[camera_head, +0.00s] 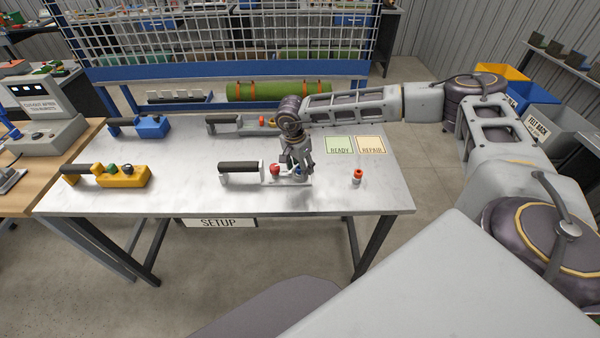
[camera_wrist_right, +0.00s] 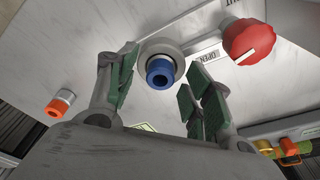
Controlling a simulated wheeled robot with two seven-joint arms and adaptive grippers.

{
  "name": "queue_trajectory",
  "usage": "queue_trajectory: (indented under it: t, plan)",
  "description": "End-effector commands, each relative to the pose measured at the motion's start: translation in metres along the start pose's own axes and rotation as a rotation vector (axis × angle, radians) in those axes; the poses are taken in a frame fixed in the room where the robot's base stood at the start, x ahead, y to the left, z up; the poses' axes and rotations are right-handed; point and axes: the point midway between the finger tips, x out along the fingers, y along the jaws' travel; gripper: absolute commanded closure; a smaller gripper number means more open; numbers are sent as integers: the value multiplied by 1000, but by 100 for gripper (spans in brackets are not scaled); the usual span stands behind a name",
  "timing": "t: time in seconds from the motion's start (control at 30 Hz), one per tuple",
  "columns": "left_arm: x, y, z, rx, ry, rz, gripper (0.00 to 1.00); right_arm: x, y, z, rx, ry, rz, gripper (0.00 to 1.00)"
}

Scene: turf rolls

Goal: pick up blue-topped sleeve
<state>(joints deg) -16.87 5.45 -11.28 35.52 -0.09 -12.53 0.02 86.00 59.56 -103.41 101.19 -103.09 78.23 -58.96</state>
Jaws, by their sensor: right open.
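The blue-topped sleeve (camera_wrist_right: 160,72) shows in the right wrist view, its blue top inside a grey ring on a pale fixture. My right gripper (camera_wrist_right: 164,82) is open, with green-padded fingers on either side of the sleeve. I see no clear contact between pads and sleeve. In the head view my right gripper (camera_head: 297,168) points down over the right end of the fixture with the red knob (camera_head: 275,169) and largely hides the sleeve. My left gripper is out of view.
An orange-topped sleeve (camera_head: 357,177) stands alone at the table's right. Behind it lie READY (camera_head: 339,145) and REPAIR (camera_head: 371,145) cards. A yellow fixture (camera_head: 122,177), a blue fixture (camera_head: 152,127) and another grey one stand on the metal table (camera_head: 190,198). The front right is clear.

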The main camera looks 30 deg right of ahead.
Motion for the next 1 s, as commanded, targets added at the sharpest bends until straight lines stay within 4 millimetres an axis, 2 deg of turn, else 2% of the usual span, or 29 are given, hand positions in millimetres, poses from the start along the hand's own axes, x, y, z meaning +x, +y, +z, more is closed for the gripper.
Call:
queue_trajectory:
  t: [0.07,0.47,0.77,1.0]
  plan:
    - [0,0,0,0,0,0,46,0,0,0,0,0,0,49]
    - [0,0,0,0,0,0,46,0,0,0,0,0,0,99]
    - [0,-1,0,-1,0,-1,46,-2,0,0,0,0,-1,100]
    - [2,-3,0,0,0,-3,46,-17,-1,-2,-1,0,-3,100]
